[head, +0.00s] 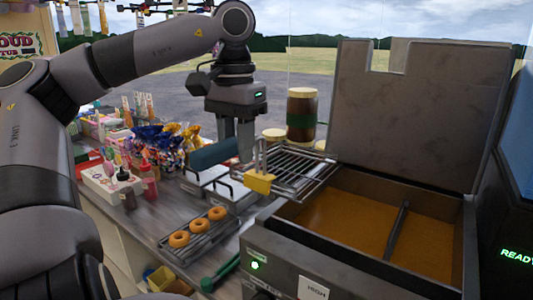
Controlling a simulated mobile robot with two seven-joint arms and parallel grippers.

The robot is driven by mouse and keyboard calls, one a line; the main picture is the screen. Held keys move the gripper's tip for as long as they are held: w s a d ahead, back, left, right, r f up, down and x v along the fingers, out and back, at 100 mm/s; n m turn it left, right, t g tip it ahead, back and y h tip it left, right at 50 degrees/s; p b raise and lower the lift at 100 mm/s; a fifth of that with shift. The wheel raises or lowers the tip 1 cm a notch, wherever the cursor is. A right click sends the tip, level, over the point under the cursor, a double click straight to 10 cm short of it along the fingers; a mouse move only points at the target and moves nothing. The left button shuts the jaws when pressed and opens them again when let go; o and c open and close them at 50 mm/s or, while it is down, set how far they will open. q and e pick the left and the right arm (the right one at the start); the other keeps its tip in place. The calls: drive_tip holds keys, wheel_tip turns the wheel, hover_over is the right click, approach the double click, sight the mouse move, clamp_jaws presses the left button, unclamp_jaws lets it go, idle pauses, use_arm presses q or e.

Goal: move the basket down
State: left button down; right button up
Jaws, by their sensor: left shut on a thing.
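The wire basket (303,165) is at the left and back side of the fryer (345,262), above the level of the orange-brown oil (345,220). A yellow piece (260,183) shows at its near left corner. A teal handle (211,155) extends to its left. My left gripper (238,150) points down and is shut on the basket's handle; the fingertips are partly hidden there. I see no food in the basket. My right gripper is not in view.
The fryer's grey lid (420,115) stands raised behind the oil, and a divider (397,232) crosses the oil. A rack with doughnuts (198,228), bottles (149,182) and wrapped sweets (160,140) stand left. A brown jar (301,115) stands behind the basket.

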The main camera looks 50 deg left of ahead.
use_arm(q)
drive_tip(key=w+d+f+b, duration=0.1)
drive_tip(key=w+d, duration=0.2)
drive_tip(key=d, duration=0.3)
drive_tip(key=w+d+f+b, duration=0.1)
drive_tip(key=w+d+f, duration=0.1)
drive_tip(key=d, duration=0.5)
drive_tip(key=shift+w+d+f+b, duration=0.2)
drive_tip(key=shift+w+f+b, duration=0.15)
drive_tip(key=shift+w, duration=0.1)
idle(0.6)
drive_tip(key=shift+r, duration=0.1)
idle(0.6)
